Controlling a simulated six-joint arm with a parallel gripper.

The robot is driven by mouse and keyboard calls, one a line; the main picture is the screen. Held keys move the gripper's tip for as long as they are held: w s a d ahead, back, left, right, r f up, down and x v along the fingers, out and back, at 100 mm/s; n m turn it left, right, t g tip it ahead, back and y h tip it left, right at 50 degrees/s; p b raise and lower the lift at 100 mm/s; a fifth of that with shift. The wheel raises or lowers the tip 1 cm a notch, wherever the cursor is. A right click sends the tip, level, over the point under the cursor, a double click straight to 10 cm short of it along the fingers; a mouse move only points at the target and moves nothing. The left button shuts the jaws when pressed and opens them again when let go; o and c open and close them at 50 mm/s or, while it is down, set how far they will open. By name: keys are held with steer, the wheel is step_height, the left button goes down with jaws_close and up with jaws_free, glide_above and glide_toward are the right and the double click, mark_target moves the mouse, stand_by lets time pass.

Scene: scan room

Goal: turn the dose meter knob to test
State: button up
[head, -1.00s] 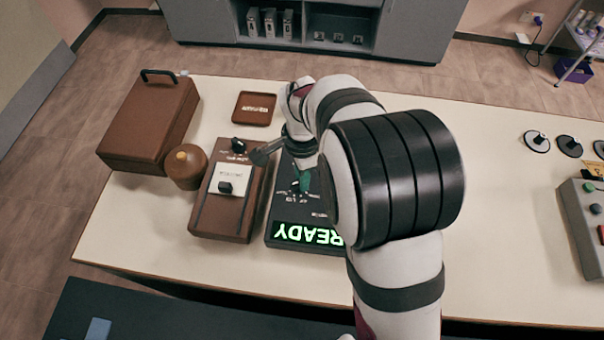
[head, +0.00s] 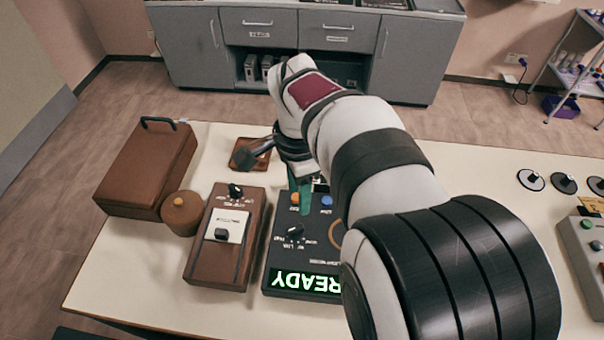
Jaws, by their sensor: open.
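A black device (head: 283,258) with a lit green READY display stands on the table. It has a black knob (head: 295,231) with a white pointer and small labels around it, too small to read surely. A brown device (head: 198,265) stands just left of it, with one black knob (head: 235,190) at its far end and another (head: 222,234) on a pale plate. I cannot tell from the lettering which device is the dose meter. My gripper (head: 302,196) shows only as teal fingers over the far end of the black device, beyond its knob and apart from it. It is open and empty; my arm hides part of it.
An orange button and a blue button (head: 327,202) sit near my fingers. A brown case (head: 148,172), a round brown pot (head: 182,212) and a brown tray (head: 243,149) lie to the left. A grey control box (head: 581,240) stands far right. My arm covers the black device's right side.

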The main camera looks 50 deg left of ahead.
step_height(320, 180, up, 4)
steer(key=shift+r, duration=0.15)
stand_by(0.3)
